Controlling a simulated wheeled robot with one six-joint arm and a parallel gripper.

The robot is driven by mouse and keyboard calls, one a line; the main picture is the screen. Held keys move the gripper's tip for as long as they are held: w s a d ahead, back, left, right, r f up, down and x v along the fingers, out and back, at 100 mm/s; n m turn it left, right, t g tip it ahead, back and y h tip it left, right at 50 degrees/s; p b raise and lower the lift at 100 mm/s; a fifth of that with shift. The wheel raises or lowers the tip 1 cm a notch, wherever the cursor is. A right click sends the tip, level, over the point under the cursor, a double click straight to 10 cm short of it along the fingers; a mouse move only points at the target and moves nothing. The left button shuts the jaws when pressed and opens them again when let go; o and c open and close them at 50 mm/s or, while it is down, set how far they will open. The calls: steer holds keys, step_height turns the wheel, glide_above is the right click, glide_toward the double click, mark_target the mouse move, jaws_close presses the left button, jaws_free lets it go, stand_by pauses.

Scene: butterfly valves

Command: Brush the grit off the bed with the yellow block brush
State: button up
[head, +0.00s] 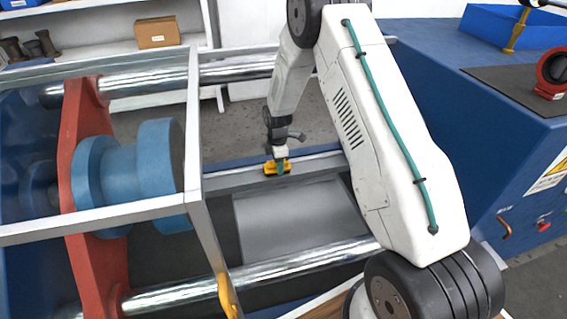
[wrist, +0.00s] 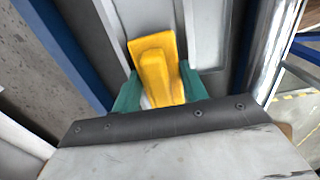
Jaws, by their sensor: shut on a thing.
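The yellow block brush (head: 271,168) is in my gripper (head: 280,165), low over the far edge of the grey bed (head: 290,222) between the two steel bars. In the wrist view the yellow brush (wrist: 157,68) sits between the green fingertips of my gripper (wrist: 160,92), which are shut on it. A dark bristle edge shows under the brush in the head view. I cannot tell whether it touches the surface below. No grit can be made out on the bed in either view.
A steel frame (head: 194,120) with a yellow handle (head: 228,297) stands left of the bed. Beyond it are a red plate (head: 82,150) and a blue valve body (head: 160,165). Polished bars (head: 300,262) run along the near and far sides. A blue machine housing (head: 450,130) stands right.

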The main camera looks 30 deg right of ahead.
mark_target(254, 176)
steer(key=shift+w+a, duration=0.3)
steer(key=shift+a, duration=1.25)
steer(key=shift+w+a, duration=0.3)
steer(key=shift+a, duration=1.2)
steer(key=shift+w+a, duration=0.3)
steer(key=shift+a, duration=1.25)
steer(key=shift+r, duration=0.1)
step_height(254, 176, up, 8)
steer(key=s+d+m, duration=0.2)
steer(key=s+m, duration=0.9)
steer(key=m, duration=0.4)
steer(key=shift+s+d+f+m, duration=0.15)
steer(key=shift+d+f+m, duration=0.2)
steer(key=shift+m, duration=0.05)
